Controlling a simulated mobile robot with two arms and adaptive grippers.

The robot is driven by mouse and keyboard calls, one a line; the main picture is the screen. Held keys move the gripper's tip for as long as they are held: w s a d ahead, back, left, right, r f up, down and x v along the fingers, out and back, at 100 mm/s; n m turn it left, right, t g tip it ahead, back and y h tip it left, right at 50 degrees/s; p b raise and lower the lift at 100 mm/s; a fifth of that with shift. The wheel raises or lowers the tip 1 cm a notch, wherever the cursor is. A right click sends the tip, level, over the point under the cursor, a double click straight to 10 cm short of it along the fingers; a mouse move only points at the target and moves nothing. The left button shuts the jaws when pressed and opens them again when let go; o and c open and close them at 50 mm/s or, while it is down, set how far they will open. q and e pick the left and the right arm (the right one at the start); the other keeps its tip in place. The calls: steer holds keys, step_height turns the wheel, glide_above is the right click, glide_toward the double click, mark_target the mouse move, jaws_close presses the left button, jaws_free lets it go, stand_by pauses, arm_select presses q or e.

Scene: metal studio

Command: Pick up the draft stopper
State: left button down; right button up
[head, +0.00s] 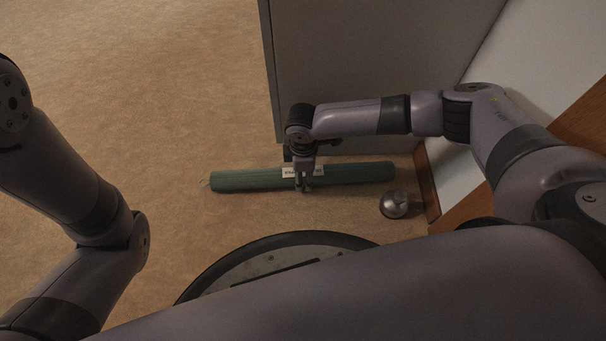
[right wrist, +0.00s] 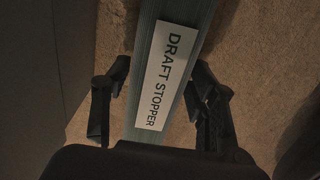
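The draft stopper (head: 245,180) is a long green roll with a white label, lying on the carpet in front of a grey panel. My right gripper (head: 304,187) is over its middle, at the label, pointing down. In the right wrist view the draft stopper (right wrist: 153,55) runs between the two fingers of the right gripper (right wrist: 157,112), with the "DRAFT STOPPER" label facing up. The fingers are open, one on each side, with a gap visible beside the roll. My left arm shows at the left of the head view, but its gripper is not in view.
A shiny metal dome-like object (head: 394,204) sits on the floor just right of the draft stopper's right end, near a wooden trim (head: 427,180). The grey panel (head: 370,60) stands close behind. The carpet (head: 130,90) at the left is clear.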

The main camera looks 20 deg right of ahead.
jaws_close()
stand_by(0.5)
